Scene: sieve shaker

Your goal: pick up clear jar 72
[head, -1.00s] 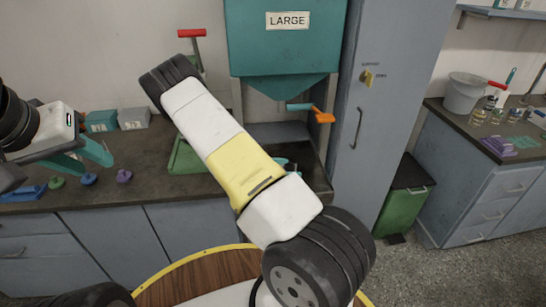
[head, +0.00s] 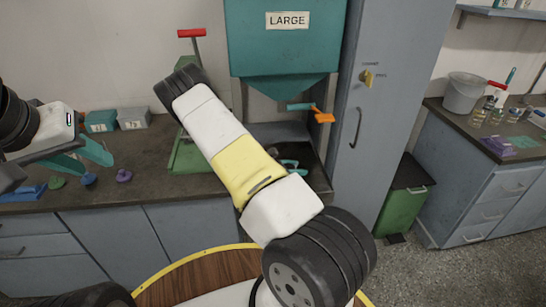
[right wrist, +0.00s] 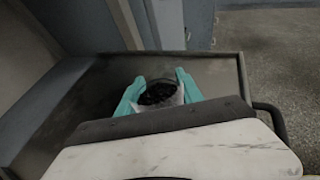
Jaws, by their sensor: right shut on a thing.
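A clear jar (right wrist: 158,93) with dark contents is between the teal fingers of my right gripper (right wrist: 156,96) in the right wrist view. The gripper is shut on it, over a dark tray-like surface. No number can be read on it. In the head view my right gripper (head: 290,164) shows only as a bit of teal behind my right forearm, in front of the bay under the large hopper. The jar cannot be made out there. My left gripper (head: 88,157) is at the left above the counter, its teal fingers apart and empty.
The teal hopper marked LARGE (head: 285,40) with an orange-handled lever (head: 322,117) hangs above the bay. A green stand with a red-handled press (head: 191,34) is to its left. Small knobbed pieces (head: 124,175) lie on the left counter. A green bin (head: 405,205) stands right.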

